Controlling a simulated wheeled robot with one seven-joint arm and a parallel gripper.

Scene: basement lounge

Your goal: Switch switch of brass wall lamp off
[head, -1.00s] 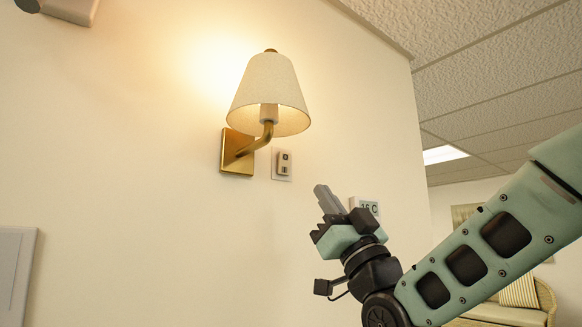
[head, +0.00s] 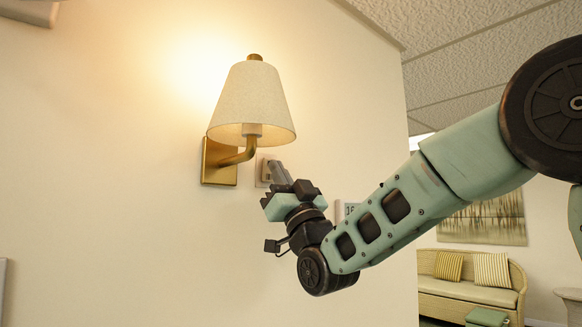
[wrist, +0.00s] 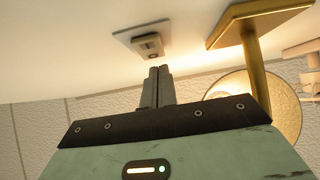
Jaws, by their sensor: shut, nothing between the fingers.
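The brass wall lamp (head: 252,105) is lit, with a cream shade and a square brass plate on the wall. Its brass arm (wrist: 256,75) and glowing shade also show in the wrist view. The wall switch (head: 262,170) is a small plate with a raised rocker, just right of the lamp's plate; my fingers partly cover it in the head view. In the wrist view the switch (wrist: 149,44) is clear, straight beyond my fingertips. My gripper (head: 277,168) is shut and empty, its tips pointing at the switch. In the wrist view the gripper (wrist: 158,72) seems slightly short of the switch; contact cannot be told.
A thermostat-like panel (head: 346,210) is on the wall right of my gripper, partly behind my arm. The lamp's arm and shade are close beside my gripper. A wicker sofa (head: 468,285) stands far off at right. The wall left of the lamp is mostly bare.

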